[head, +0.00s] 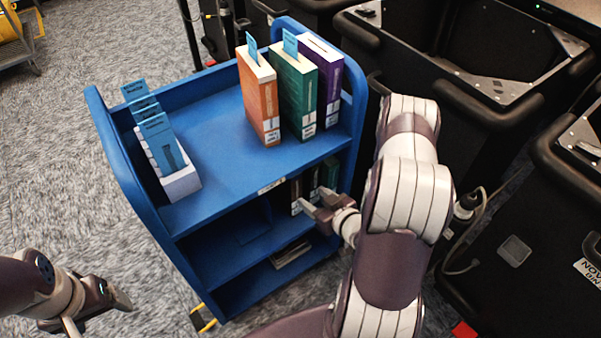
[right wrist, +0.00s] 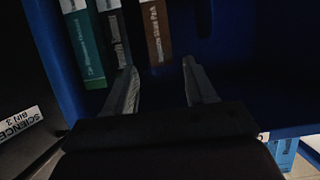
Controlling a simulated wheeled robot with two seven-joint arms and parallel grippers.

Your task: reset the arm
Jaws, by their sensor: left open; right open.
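My right gripper (head: 318,208) is in front of the middle shelf of the blue cart (head: 222,147), near its right end. In the right wrist view its two fingers (right wrist: 162,88) are apart with nothing between them. Beyond the fingertips stand a teal book (right wrist: 88,50), a dark book (right wrist: 115,40) and a brown book (right wrist: 156,30). I cannot tell whether the fingers touch any of them. My left gripper (head: 100,308) is at the lower left of the head view, open and empty, away from the cart.
On the cart top stand an orange book (head: 258,95), a green book (head: 296,90) and a purple book (head: 323,75). A white holder (head: 180,183) with blue cards (head: 158,138) sits at the left. Black bins (head: 490,110) crowd the right side.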

